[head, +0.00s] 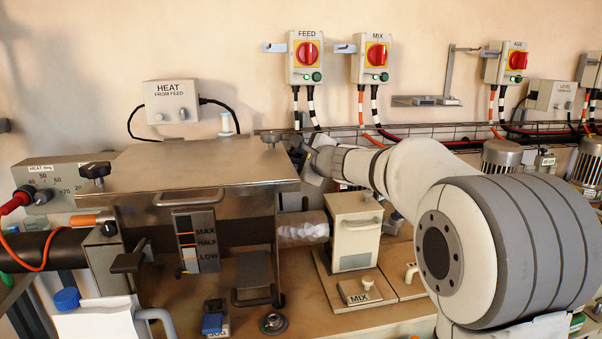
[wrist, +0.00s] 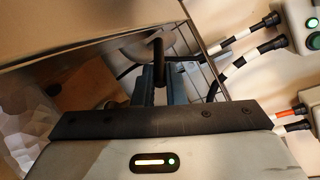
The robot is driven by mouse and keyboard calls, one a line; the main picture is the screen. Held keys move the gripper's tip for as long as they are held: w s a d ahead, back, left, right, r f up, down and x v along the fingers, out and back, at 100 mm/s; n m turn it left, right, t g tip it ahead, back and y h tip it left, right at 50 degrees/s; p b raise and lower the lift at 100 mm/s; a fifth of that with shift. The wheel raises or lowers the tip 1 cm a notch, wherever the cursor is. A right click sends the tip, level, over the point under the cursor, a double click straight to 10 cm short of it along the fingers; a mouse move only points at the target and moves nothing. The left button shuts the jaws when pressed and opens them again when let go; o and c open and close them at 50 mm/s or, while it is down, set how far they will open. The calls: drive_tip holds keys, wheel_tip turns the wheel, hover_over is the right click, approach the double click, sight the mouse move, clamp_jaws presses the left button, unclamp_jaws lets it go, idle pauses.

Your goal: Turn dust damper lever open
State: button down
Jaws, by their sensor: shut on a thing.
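My gripper (head: 312,160) reaches in from the right, behind the back right corner of the steel hopper box, and its fingertips are mostly hidden in the head view. In the wrist view my gripper (wrist: 161,82) has its two blue-grey fingers shut on a dark upright bar, which appears to be the dust damper lever (wrist: 158,50). The lever stands beside the box edge, in front of a wire rack. I cannot make out the lever or its damper in the head view.
The steel hopper box (head: 200,168) is close on the left of my gripper. Striped cables (wrist: 236,65) and a wire tray run behind it. FEED (head: 306,58) and MIX (head: 372,58) switch boxes hang on the wall above. A cream MIX unit (head: 354,225) stands below my arm.

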drive_tip(key=shift+s+a+f+m+h+b, duration=0.2)
drive_tip(key=shift+f+m+h+b, duration=0.1)
drive_tip(key=shift+m+h+b, duration=0.25)
drive_tip(key=shift+r, duration=0.1)
drive_tip(key=c, duration=1.5)
unclamp_jaws()
drive_tip(key=shift+r+t, duration=0.15)
drive_tip(key=shift+t, duration=0.15)
drive_tip(key=v, duration=0.7)
drive_tip(key=shift+s, duration=0.4)
drive_tip(key=shift+d+r, duration=0.1)
